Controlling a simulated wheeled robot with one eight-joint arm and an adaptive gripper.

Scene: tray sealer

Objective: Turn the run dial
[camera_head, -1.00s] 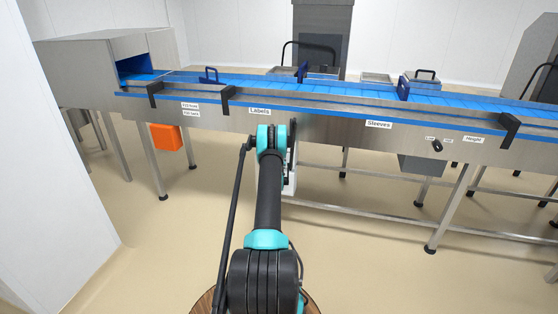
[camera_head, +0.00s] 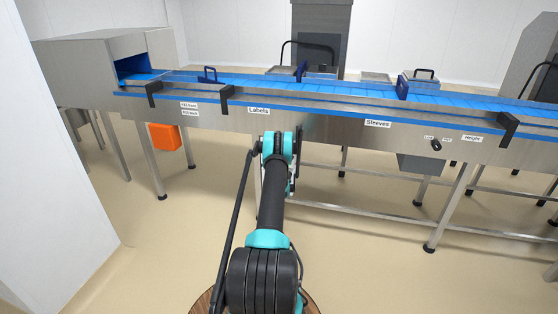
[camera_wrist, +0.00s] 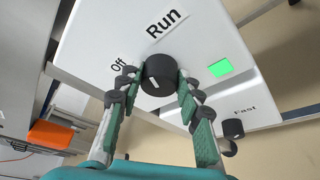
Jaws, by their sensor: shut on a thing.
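The run dial (camera_wrist: 160,72) is a round black knob on a pale grey panel in the wrist view. A short white mark shows low on its face. The "Off" label (camera_wrist: 118,64) is to its left and the "Run" label (camera_wrist: 167,23) is above it. My gripper (camera_wrist: 157,77) has its two green-padded fingers on either side of the dial and is shut on it. In the head view the dial and my gripper are hidden behind my arm.
A lit green square (camera_wrist: 221,67) is right of the dial. A second black knob (camera_wrist: 233,129) is lower right, near a "Fast" label. The blue conveyor (camera_head: 340,88) runs across the head view, with an orange box (camera_head: 165,137) under its left part.

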